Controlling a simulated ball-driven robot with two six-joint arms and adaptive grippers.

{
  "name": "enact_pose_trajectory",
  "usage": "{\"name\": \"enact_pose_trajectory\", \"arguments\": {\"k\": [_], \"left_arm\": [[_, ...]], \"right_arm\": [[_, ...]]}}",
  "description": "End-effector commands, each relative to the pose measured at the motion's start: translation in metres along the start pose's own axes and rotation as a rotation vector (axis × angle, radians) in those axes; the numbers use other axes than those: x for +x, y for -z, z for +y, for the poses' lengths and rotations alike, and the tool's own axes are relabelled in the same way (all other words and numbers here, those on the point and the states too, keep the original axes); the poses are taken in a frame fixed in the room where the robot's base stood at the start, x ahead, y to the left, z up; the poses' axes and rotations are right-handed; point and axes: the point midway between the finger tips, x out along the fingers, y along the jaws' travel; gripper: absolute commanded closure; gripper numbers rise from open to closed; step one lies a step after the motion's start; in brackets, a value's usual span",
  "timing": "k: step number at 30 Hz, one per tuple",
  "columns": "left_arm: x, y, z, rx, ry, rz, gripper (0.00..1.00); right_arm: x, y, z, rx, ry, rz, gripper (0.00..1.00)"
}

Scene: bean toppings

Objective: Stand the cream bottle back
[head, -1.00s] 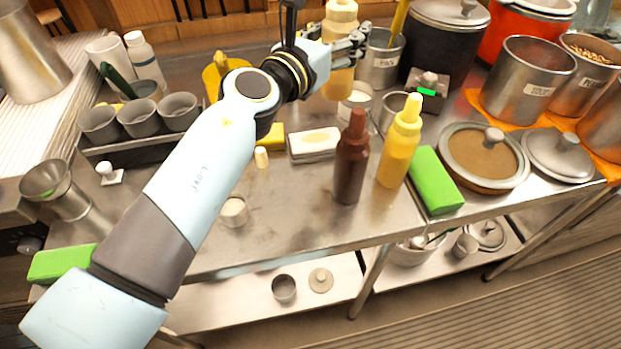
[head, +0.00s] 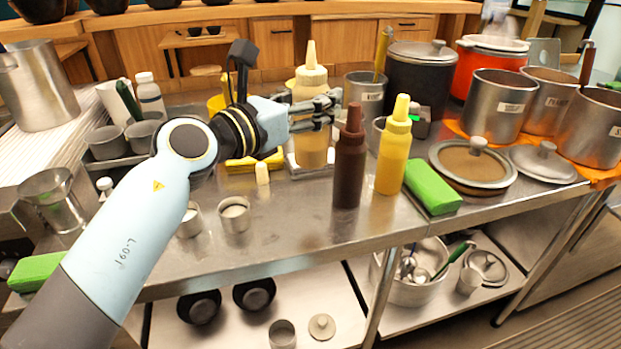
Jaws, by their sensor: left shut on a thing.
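The cream bottle (head: 311,148), pale tan with a pointed nozzle, is upright in the head view, left of the brown bottle (head: 348,170). My left gripper (head: 322,108) is shut on its upper body, with the fingers across it. Its base is in front of a white-and-tan block, and I cannot tell whether it touches the counter. A yellow bottle (head: 394,155) stands right of the brown one. My right gripper is not in view.
A green block (head: 432,188) lies right of the yellow bottle. Small metal cups (head: 235,215) stand at the front left of the steel counter (head: 290,235). Metal pots (head: 497,105) and a lidded pan (head: 470,168) fill the right. The counter in front of the held bottle is clear.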

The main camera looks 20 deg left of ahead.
Motion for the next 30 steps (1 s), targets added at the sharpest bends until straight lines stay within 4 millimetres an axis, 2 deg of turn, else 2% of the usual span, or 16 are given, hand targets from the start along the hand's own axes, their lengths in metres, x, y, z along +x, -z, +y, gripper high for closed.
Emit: {"name": "enact_pose_trajectory", "arguments": {"k": [1, 3, 6, 9, 11, 18, 23, 30], "left_arm": [[0.000, 0.023, 0.000, -0.003, 0.000, 0.004, 0.56], [0.001, 0.040, 0.000, -0.003, -0.001, 0.003, 0.56], [0.001, 0.058, 0.000, -0.001, 0.000, 0.001, 0.56], [0.001, 0.067, 0.000, 0.000, -0.001, 0.000, 0.56], [0.002, 0.069, 0.000, -0.001, -0.001, -0.001, 0.56], [0.002, 0.104, 0.000, -0.001, 0.000, 0.000, 0.56], [0.002, 0.106, 0.000, 0.001, -0.001, -0.001, 0.56], [0.002, 0.108, 0.000, 0.001, -0.001, -0.001, 0.56]], "right_arm": [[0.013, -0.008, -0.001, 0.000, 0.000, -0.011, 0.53], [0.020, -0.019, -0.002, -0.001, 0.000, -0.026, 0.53], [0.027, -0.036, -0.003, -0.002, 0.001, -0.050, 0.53], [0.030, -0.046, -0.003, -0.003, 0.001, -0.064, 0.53], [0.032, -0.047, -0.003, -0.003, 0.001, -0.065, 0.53], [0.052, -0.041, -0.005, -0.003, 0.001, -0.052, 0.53], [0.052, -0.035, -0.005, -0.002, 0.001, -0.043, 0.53], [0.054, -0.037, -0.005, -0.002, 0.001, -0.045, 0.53]]}}
